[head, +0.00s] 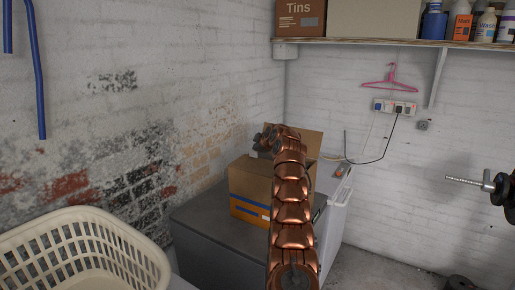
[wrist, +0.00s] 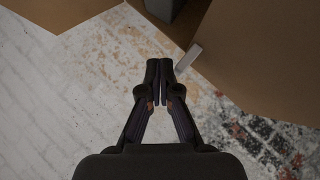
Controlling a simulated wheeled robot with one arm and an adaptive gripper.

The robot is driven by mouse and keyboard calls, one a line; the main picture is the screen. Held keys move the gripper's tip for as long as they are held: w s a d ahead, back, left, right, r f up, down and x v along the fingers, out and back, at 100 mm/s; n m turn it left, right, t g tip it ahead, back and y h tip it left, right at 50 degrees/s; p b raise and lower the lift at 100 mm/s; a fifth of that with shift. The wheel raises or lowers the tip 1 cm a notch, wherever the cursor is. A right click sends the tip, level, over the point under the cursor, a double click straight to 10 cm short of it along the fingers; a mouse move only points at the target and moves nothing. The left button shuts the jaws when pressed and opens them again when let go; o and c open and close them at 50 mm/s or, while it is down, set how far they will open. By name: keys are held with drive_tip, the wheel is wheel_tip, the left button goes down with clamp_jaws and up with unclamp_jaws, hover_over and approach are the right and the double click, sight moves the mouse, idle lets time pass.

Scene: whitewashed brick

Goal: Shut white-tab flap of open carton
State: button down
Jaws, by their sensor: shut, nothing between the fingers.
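The open cardboard carton (head: 248,192) stands on a dark grey surface, with a blue stripe and a white label low on its front. One brown flap (head: 305,140) stands up at its back right. My arm crosses in front of the carton and hides its right part. My gripper (head: 266,140) is over the carton's top left edge. In the wrist view my gripper (wrist: 159,64) is shut and empty. A pale tab (wrist: 188,57) sticks out from the edge of a brown cardboard panel (wrist: 255,60), just right of the fingertips. I cannot tell whether they touch.
A cream laundry basket (head: 85,225) is at the lower left. The whitewashed brick wall is close behind and left of the carton. A shelf (head: 400,42) with a Tins box (head: 300,18) and bottles is above. A white appliance (head: 338,205) is right of the carton.

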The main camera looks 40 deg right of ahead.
drive_tip(key=shift+r+p, duration=0.7)
drive_tip(key=shift+r, duration=0.1)
drive_tip(key=shift+r, duration=0.1)
